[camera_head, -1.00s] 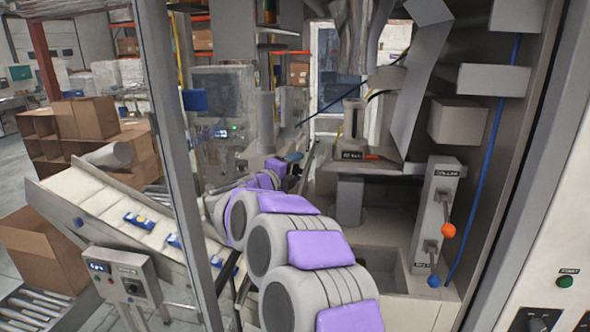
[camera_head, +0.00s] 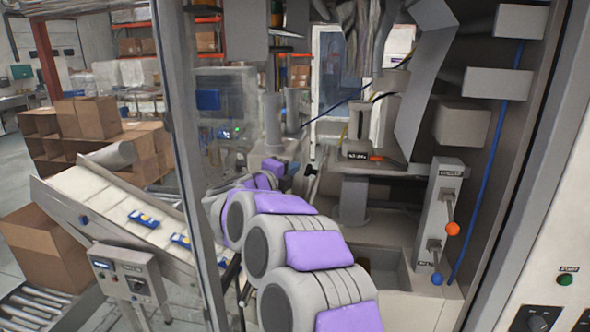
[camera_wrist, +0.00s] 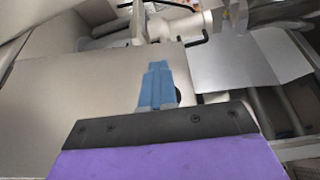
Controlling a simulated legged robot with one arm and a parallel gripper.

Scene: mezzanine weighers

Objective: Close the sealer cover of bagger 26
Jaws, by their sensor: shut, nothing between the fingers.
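My gripper shows in the wrist view with its blue fingertips (camera_wrist: 156,88) together and nothing between them. The fingers lie in front of a broad flat pale panel (camera_wrist: 85,85); I cannot tell whether they touch it. A lighter panel (camera_wrist: 250,62) stands to the right. I cannot tell which panel is the sealer cover. In the head view my arm reaches away into the machine bay, and its far end is too small and covered to make out the fingers. A tilted grey panel (camera_head: 424,85) hangs at the bay's upper right. No number 26 is readable.
An orange-knobbed lever (camera_head: 452,228) and a blue-knobbed lever (camera_head: 436,278) stick out of a post at right. A clear guard with a metal upright (camera_head: 180,130) stands left of my arm. Beyond it is a sloped conveyor (camera_head: 105,205) with blue packets. A small labelled block (camera_head: 357,155) sits mid-bay.

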